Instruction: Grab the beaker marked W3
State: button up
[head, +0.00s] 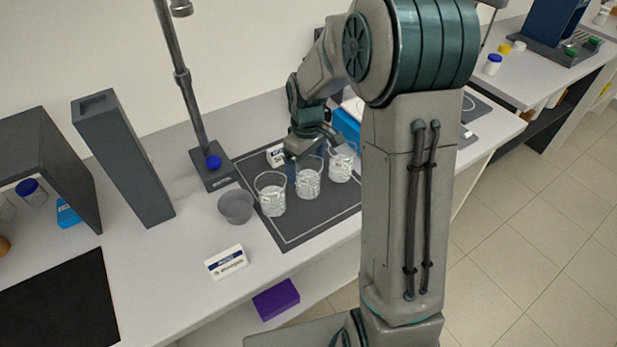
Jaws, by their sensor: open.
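Three clear glass beakers with pale contents stand in a row on a dark mat (290,239): a left beaker (271,200), a middle beaker (308,184) and a right beaker (341,165). Their markings are too small to read, so I cannot tell which is W3. My gripper (312,153) is open, pointing down just above and behind the middle and right beakers. Its fingers are partly hidden by the glass, and I cannot tell whether they touch a beaker.
A grey bowl (236,207) sits left of the beakers, near a stand (190,110) with a dark base. A small white labelled box (226,262) lies at the front. A tall dark block (122,160) stands further left. A blue item (348,127) is behind the right beaker.

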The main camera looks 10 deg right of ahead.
aim_at(308, 173)
jog(key=shift+s+d+f+p, duration=0.1)
jog(key=shift+f+p, duration=0.1)
jog(key=shift+f, duration=0.75)
jog(key=shift+d+f+p, duration=0.1)
jog(key=shift+f+p, duration=0.05)
jog(key=shift+f, duration=0.8)
jog(key=c, duration=1.2)
jog(key=shift+c, duration=0.2)
jog(key=shift+r, duration=0.15)
